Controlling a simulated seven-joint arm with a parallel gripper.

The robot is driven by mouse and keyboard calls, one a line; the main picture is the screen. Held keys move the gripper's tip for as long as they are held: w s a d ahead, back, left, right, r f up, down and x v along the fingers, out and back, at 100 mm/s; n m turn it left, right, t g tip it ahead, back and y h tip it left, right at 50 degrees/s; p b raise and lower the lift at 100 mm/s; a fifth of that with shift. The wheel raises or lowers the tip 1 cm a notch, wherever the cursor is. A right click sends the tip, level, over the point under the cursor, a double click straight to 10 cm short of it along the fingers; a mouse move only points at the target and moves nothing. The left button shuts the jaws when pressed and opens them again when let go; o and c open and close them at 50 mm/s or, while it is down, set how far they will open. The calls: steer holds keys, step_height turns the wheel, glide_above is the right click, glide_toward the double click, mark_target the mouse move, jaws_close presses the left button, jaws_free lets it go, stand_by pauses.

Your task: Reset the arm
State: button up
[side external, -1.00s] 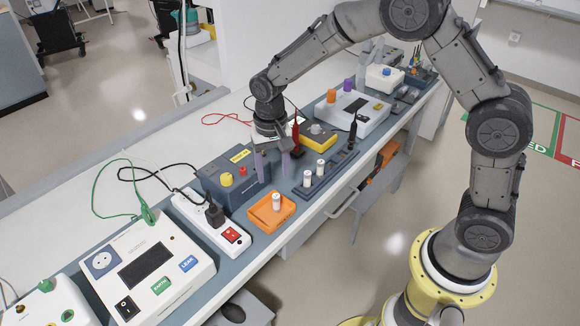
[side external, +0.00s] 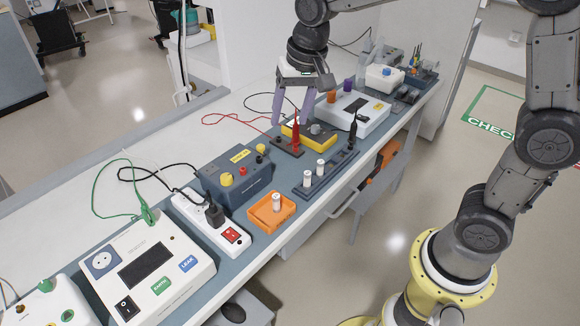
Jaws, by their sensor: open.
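My gripper (side external: 292,112) is open and empty. It points down above the bench, over or just behind the yellow-sided meter (side external: 318,136) and the upright red probe (side external: 296,133). Its two purple fingers stand apart. From this view I cannot tell how high the fingertips are or whether they touch anything.
A dark box with a yellow knob (side external: 238,180), an orange tray (side external: 260,217) holding a white cylinder (side external: 277,202), and a rack (side external: 318,187) with two white cylinders stand along the bench. A white power strip (side external: 190,207) and white testers (side external: 135,285) are nearer. Red and black cables lie behind.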

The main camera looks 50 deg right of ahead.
steer(key=s+d+r+n+t, duration=0.25)
steer(key=s+r, duration=0.45)
steer(key=s, duration=0.6)
steer(key=s+d+f+n, duration=0.1)
steer(key=s+f+n, duration=0.3)
steer(key=s, duration=0.6)
steer(key=shift+d+f, duration=0.2)
steer(key=shift+f, duration=0.35)
steer(key=shift+t, duration=0.25)
